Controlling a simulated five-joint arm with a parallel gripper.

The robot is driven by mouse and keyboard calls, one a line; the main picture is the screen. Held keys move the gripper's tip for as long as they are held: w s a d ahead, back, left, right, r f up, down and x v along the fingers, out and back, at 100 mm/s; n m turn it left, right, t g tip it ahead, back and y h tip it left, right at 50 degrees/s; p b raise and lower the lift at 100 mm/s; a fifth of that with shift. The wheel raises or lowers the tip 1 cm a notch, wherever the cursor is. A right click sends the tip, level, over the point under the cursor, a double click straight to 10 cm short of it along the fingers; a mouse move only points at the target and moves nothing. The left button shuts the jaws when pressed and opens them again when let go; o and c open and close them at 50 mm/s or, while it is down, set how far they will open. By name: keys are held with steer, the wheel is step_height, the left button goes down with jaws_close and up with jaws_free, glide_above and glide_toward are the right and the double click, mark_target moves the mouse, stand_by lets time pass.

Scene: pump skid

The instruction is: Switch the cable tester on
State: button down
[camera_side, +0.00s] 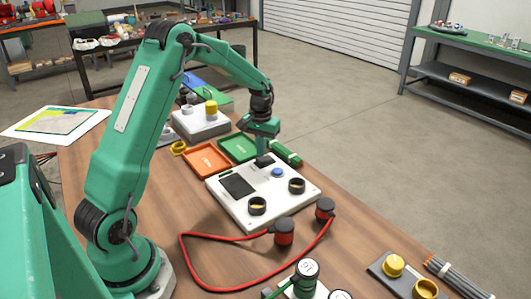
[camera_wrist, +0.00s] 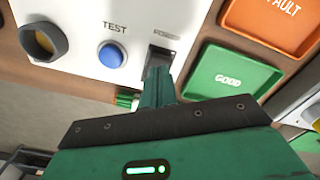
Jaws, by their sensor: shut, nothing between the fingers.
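The cable tester (camera_side: 278,202) is a white box on the wooden bench, with a dark screen (camera_side: 238,185), two round sockets and a blue button (camera_side: 278,172). In the wrist view the blue button (camera_wrist: 111,54) is labelled TEST. A black rocker switch (camera_wrist: 159,56) sits beside it under a small blurred label. My gripper (camera_side: 262,153) is shut and empty, pointing down at the tester's far edge. In the wrist view its fingertips (camera_wrist: 157,75) are at the switch and partly hide it; I cannot tell whether they touch or which way the switch is set.
A green GOOD tray (camera_side: 238,148) and an orange FAULT tray (camera_side: 207,160) lie behind the tester. A red cable (camera_side: 222,288) with two dark plugs loops in front. A grey box with a yellow knob (camera_side: 211,107) stands farther back. A green object (camera_side: 287,153) lies beside the tester.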

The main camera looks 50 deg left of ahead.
mark_target(261, 160)
steer(key=shift+f, duration=1.05)
stand_by(1.1)
steer(key=shift+r, duration=3.5)
steer(key=shift+r, duration=0.1)
steer(key=s+d+r+m+t, duration=0.3)
steer(key=s+d+r, duration=0.6)
steer(key=d+r, duration=0.25)
steer(key=s+d+m+t, duration=0.1)
steer(key=s+d, duration=0.2)
steer(key=s, duration=0.4)
steer(key=s+d+r+m+t, duration=0.1)
steer(key=s+d, duration=0.3)
steer(key=s, duration=0.4)
steer(key=shift+s+r+m+t, duration=0.25)
steer(key=shift+s+m+t, duration=0.05)
steer(key=shift+m, duration=0.2)
